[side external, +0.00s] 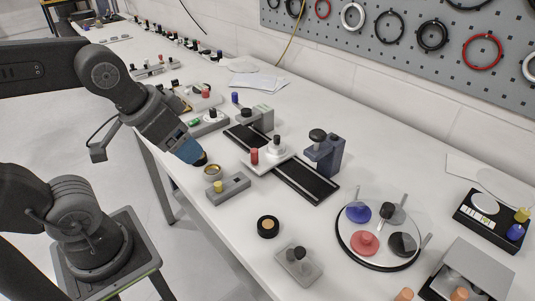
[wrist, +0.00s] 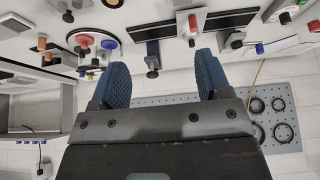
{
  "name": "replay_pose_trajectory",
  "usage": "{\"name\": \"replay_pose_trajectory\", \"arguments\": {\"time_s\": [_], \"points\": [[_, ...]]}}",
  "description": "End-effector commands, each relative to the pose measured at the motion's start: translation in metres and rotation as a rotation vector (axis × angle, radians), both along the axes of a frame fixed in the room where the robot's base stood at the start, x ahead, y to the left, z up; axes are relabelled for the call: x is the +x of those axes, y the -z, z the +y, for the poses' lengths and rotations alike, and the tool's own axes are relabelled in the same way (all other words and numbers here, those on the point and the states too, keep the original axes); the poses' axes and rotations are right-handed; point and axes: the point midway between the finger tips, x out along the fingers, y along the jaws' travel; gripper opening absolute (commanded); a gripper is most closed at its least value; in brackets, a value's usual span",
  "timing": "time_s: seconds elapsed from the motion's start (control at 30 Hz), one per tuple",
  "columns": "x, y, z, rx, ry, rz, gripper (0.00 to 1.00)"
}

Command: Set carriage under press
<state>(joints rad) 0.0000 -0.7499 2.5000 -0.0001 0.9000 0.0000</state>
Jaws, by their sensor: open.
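The carriage (side external: 268,161) is a pale plate with a red peg and a black-topped knob, and it sits across a black rail (side external: 306,183). The press (side external: 323,158) is a blue-grey block with a black knob, standing at the rail's right part, apart from the carriage to its right. In the wrist view, the carriage (wrist: 190,8) and press (wrist: 152,48) show at the top, beyond the fingers. My gripper (side external: 196,155) hangs left of the carriage above the table's front edge. Its blue fingers (wrist: 163,78) are apart with nothing between them.
A grey block with a yellow peg (side external: 228,189) and a brass-coloured ring (side external: 212,170) lie near my gripper. A grey-green block (side external: 258,117) stands behind the rail. A round mirror tray (side external: 378,258) with coloured knobs is at right. Bare table lies between rail and tray.

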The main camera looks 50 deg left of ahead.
Motion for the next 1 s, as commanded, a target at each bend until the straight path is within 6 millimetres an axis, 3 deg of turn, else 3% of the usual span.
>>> {"name": "replay_pose_trajectory", "arguments": {"time_s": [0.13, 0.27, 0.37, 0.67, 0.8, 1.0], "points": [[0.0, 0.0, 0.0, 0.0, 0.0, 0.0, 0.71], [0.004, -0.002, 0.001, 0.008, 0.011, 0.009, 0.58], [0.017, -0.006, 0.004, 0.034, 0.05, 0.044, 0.49], [0.107, -0.007, 0.027, 0.154, 0.339, 0.245, 0.48], [0.151, 0.009, 0.043, 0.183, 0.495, 0.338, 0.48], [0.198, 0.039, 0.064, 0.194, 0.68, 0.432, 0.48]]}}
